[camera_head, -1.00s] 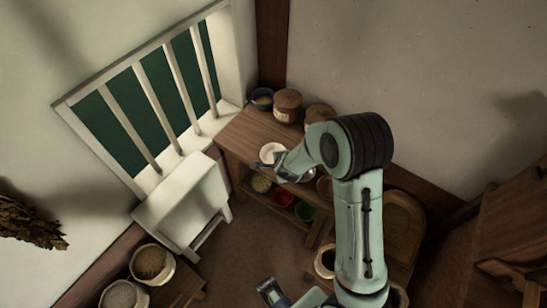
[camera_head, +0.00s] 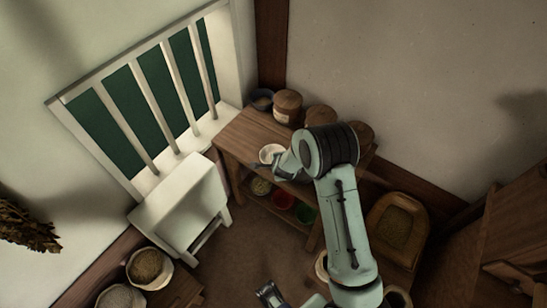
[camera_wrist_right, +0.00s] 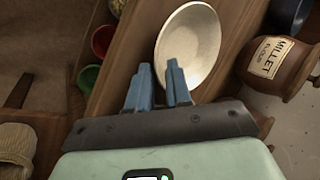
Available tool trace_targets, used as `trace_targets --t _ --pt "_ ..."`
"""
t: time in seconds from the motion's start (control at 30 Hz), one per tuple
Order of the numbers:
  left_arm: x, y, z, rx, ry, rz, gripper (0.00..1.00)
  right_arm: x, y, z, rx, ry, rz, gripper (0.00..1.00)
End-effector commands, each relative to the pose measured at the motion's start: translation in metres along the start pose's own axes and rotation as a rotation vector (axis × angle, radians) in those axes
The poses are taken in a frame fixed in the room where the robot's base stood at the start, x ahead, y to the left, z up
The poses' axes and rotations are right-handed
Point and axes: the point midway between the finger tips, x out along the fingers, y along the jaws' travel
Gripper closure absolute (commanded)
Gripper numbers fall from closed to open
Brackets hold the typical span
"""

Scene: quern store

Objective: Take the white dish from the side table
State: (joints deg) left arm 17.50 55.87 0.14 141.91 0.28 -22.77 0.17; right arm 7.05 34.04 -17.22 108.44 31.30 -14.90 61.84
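The white dish (camera_head: 271,153) sits on the wooden side table (camera_head: 240,133) near its front edge. In the right wrist view the dish (camera_wrist_right: 196,42) is a shallow cream-white bowl just beyond the fingers. My right gripper (camera_head: 258,166) is at the dish's near side. In the right wrist view the blue fingers of this gripper (camera_wrist_right: 160,68) stand apart, with the right finger over the dish's near rim and the left finger outside it. Contact is unclear. My left gripper (camera_head: 269,293) shows at the bottom of the head view, away from the table; its fingers are unclear.
Brown jars, including one labelled millet flour (camera_wrist_right: 283,62), and a dark blue bowl (camera_head: 262,99) stand along the table's back. Red and green bowls (camera_head: 305,212) sit on the lower shelf. A white box-like seat (camera_head: 183,208) stands left of the table. Sacks (camera_head: 150,267) lie lower left.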

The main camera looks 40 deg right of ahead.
Motion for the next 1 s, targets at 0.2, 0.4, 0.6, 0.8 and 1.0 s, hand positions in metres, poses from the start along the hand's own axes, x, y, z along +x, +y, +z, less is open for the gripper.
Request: trace_targets --t 0.2,0.4,0.6,0.8,1.0 --pt "0.0 0.0 0.0 0.0 0.0 0.0 0.57 0.0 0.0 0.0 0.0 0.0 0.0 1.0" --pt "0.0 0.0 0.0 0.0 0.0 0.0 0.57 0.0 0.0 0.0 0.0 0.0 0.001 1.0" --pt "-0.002 0.0 0.001 0.0 -0.003 0.0 0.57 -0.007 -0.004 0.0 -0.001 0.0 0.0 1.0" --pt "-0.009 0.002 0.004 -0.001 -0.012 -0.003 0.57 -0.03 -0.021 0.001 0.0 -0.002 -0.004 1.0" --pt "-0.032 0.009 0.005 0.0 -0.014 -0.003 0.57 -0.072 -0.05 0.002 -0.002 -0.003 -0.005 1.0"
